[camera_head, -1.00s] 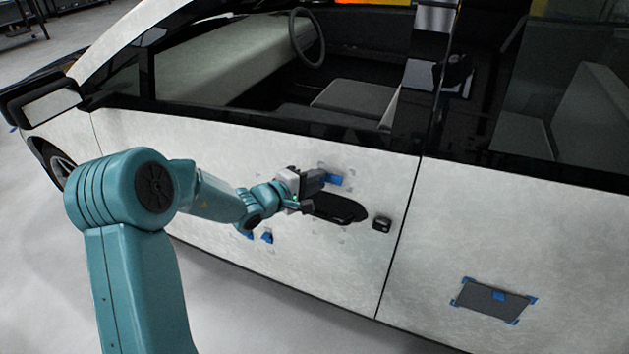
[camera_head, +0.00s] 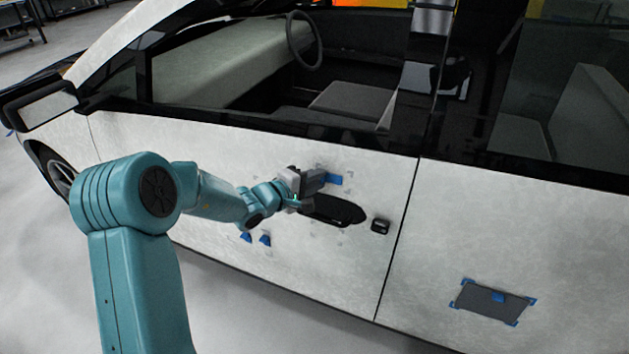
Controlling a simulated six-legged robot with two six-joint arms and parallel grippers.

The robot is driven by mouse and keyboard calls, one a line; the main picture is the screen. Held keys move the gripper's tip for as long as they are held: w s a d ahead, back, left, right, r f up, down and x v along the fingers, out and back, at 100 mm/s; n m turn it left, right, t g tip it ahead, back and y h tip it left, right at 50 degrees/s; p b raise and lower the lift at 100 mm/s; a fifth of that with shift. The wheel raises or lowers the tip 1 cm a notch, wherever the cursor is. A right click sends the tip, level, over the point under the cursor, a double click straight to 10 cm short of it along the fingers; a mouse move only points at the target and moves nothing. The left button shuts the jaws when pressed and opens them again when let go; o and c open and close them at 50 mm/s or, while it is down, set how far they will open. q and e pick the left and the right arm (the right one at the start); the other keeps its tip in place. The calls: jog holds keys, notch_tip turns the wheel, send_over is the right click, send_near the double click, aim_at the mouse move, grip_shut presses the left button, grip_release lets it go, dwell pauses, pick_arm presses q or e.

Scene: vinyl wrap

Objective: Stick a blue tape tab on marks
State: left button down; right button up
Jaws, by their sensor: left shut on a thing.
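A blue tape tab (camera_head: 334,179) shows at the tip of my left gripper (camera_head: 318,186), against or very near the white car door just above the dark handle recess (camera_head: 333,210). The left gripper is shut on this tab; its fingers hide part of it. I cannot tell whether the tab touches the door. Faint grey marks (camera_head: 345,168) surround the handle recess. Two more blue tabs (camera_head: 265,240) (camera_head: 246,237) are on the door lower left of the handle. My right gripper is not in view.
A dark grey rectangular patch (camera_head: 485,306) with blue tape at its corners and top edge is on the rear panel. A small black lock piece (camera_head: 380,226) sits right of the handle. The side mirror (camera_head: 47,105) juts out at the left. Grey floor lies below the car.

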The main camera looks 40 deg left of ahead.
pick_arm(q)
jog(key=shift+b, duration=0.65)
dwell(1.5)
dwell(0.4)
jog(key=c, duration=0.9)
grip_release()
